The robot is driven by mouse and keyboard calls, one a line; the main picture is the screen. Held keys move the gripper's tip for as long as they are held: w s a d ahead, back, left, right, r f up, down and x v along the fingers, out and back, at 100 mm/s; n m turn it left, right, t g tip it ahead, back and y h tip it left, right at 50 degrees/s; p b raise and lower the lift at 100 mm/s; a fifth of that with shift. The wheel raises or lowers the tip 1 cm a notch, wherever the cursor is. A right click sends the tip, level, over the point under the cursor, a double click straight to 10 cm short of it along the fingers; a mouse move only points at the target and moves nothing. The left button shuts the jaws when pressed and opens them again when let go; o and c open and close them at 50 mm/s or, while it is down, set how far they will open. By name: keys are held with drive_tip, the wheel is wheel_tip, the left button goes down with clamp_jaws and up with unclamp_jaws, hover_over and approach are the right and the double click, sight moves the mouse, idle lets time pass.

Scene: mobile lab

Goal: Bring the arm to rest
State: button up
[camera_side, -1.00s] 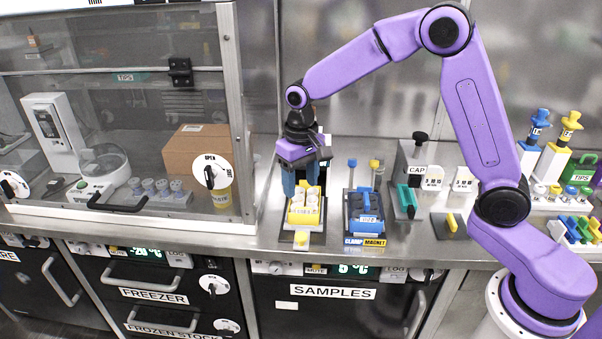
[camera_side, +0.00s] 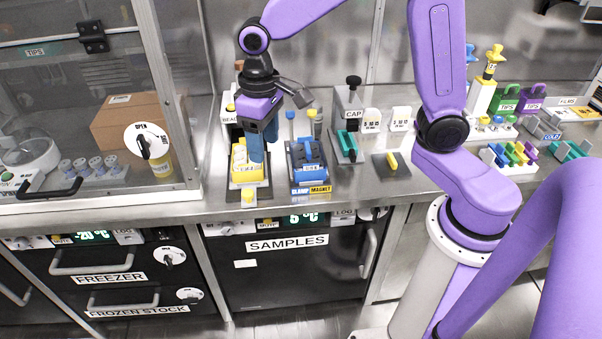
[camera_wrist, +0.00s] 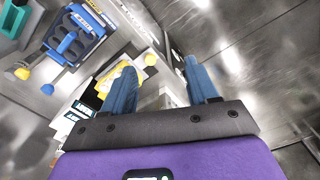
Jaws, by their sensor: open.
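My gripper (camera_side: 264,148) hangs pointing down above the yellow rack (camera_side: 240,174) with white-topped contents, on the steel bench. Its blue fingers are apart with nothing between them. In the side view one finger overlaps the rack's right part; I cannot tell if it touches. In the wrist view the open fingers (camera_wrist: 158,72) show with a gap, and the yellow rack (camera_wrist: 109,83) is partly hidden behind the left finger. My purple arm is bent, its wrist over the bench.
A blue clamp block (camera_side: 308,174) stands just right of the yellow rack. Further right are a grey capping stand (camera_side: 347,117) and a small plate with a yellow piece (camera_side: 391,163). A glass-fronted cabinet (camera_side: 82,90) stands left.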

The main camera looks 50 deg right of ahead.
drive_tip(key=s+d+n, duration=0.3)
drive_tip(key=s+n, duration=0.1)
drive_tip(key=s, duration=0.7)
drive_tip(key=s+d+n, duration=0.4)
drive_tip(key=s+n, duration=0.1)
drive_tip(key=s, duration=0.7)
drive_tip(key=shift+d, duration=0.25)
